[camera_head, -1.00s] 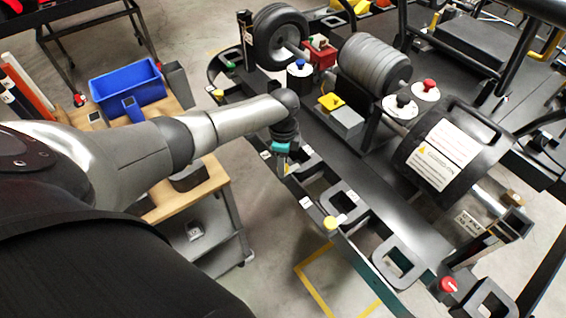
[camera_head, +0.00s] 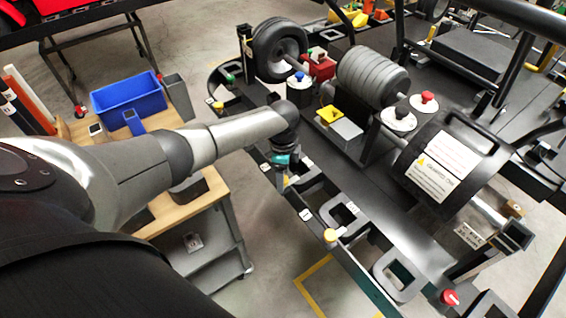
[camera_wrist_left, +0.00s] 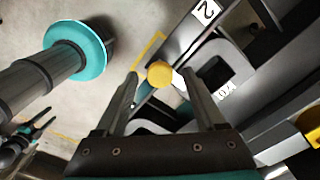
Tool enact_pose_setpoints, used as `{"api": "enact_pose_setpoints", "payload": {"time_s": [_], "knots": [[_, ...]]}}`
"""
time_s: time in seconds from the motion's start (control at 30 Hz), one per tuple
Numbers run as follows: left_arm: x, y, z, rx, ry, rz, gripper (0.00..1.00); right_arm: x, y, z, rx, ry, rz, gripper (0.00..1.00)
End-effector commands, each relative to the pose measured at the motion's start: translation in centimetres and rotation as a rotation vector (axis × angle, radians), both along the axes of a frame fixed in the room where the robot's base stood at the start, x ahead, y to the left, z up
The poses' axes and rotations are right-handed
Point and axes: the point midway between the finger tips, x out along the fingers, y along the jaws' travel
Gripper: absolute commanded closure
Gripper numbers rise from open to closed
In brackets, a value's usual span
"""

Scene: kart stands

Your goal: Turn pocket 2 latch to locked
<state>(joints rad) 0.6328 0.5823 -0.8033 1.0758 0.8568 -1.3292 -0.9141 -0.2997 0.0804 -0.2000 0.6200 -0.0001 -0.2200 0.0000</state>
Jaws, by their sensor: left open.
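In the left wrist view, a yellow latch knob (camera_wrist_left: 160,74) with a white mark at its right side sits on the rail. It appears between the two fingers of my left gripper (camera_wrist_left: 164,92), which is open. I cannot tell whether a finger touches it. A white label "2" (camera_wrist_left: 207,10) is on the rail beyond the knob. In the head view my left gripper (camera_head: 286,176) points down over the near rail of the kart stand and mostly hides what is beneath it. Another yellow knob (camera_head: 330,235) stands further along that rail.
Black square pockets (camera_head: 400,274) line the rail, with a red knob (camera_head: 450,297) at the near end. A wooden-topped cart (camera_head: 190,206) with a blue bin (camera_head: 128,93) is at left.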

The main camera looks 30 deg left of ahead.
Motion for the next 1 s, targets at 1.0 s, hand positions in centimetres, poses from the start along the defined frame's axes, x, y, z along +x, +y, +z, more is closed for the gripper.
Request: {"api": "enact_pose_setpoints", "payload": {"time_s": [1.0], "knots": [[0.0,0.0,15.0,-0.001,-0.001,0.000,0.28,0.0,0.0,1.6,0.000,0.000,0.000,0.36]]}}
